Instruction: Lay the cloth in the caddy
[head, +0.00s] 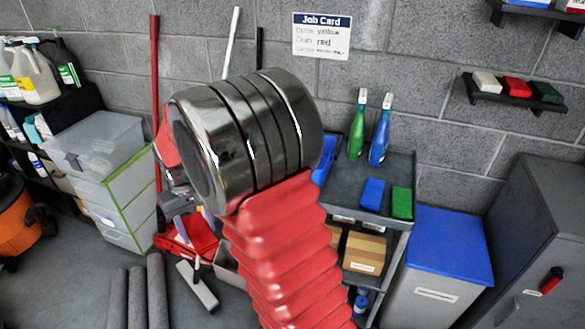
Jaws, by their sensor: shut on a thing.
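The jaws of my gripper cannot be made out; my large metal joint and red ribbed arm cover the middle of the head view. Whatever the jaws hold is hidden too. A blue cloth (373,194) and a green cloth (402,203) lie flat on top of the grey cart. A blue thing (327,158) at the cart's left end is mostly hidden behind my joint; I cannot tell whether it is the caddy.
Green (357,130) and blue (380,135) spray bottles stand on the grey cart (340,195). A blue-lidded bin (446,247) and grey cabinet (535,235) are at right. Clear plastic boxes (105,175) stand left. Grey rolls (140,295) and a red-handled tool (155,85) are nearby.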

